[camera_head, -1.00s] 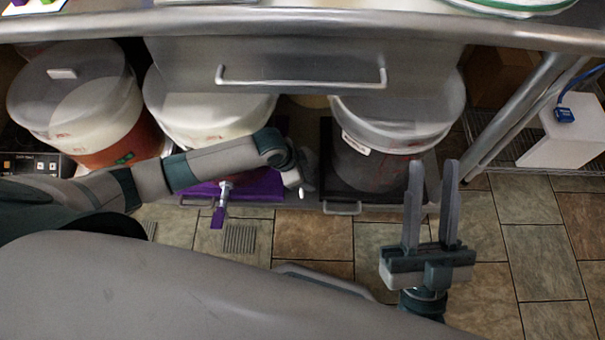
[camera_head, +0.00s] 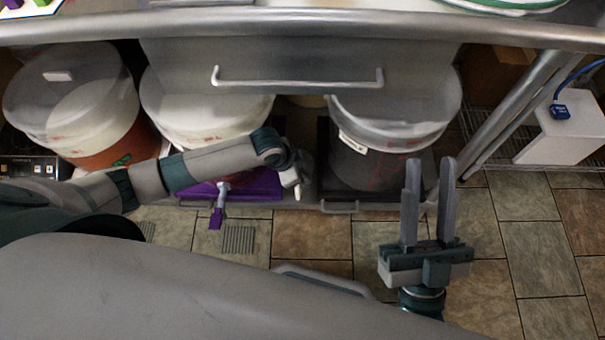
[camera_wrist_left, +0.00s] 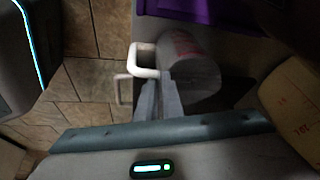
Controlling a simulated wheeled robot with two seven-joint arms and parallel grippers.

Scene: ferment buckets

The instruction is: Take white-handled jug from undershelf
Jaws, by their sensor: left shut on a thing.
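The jug shows in the left wrist view as a pale, see-through body (camera_wrist_left: 195,65) with reddish marks, lying sideways in that picture. Its white handle (camera_wrist_left: 143,52) sticks out towards my left gripper (camera_wrist_left: 160,82). My left gripper is shut on the handle, with the fingertips at its near end. In the head view my left wrist reaches to the undershelf between two buckets, and a small white piece (camera_head: 297,182), probably the handle, shows below it. The jug's body is hidden there. My right gripper (camera_head: 430,168) is open and empty in front of the right bucket.
Large lidded buckets stand on the undershelf: left (camera_head: 75,90), middle (camera_head: 200,105) and right (camera_head: 395,105). A purple tray (camera_head: 255,188) and a dark tray with a metal handle (camera_head: 340,207) lie beneath. The counter edge (camera_head: 300,35) and drawer handle (camera_head: 295,82) overhang.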

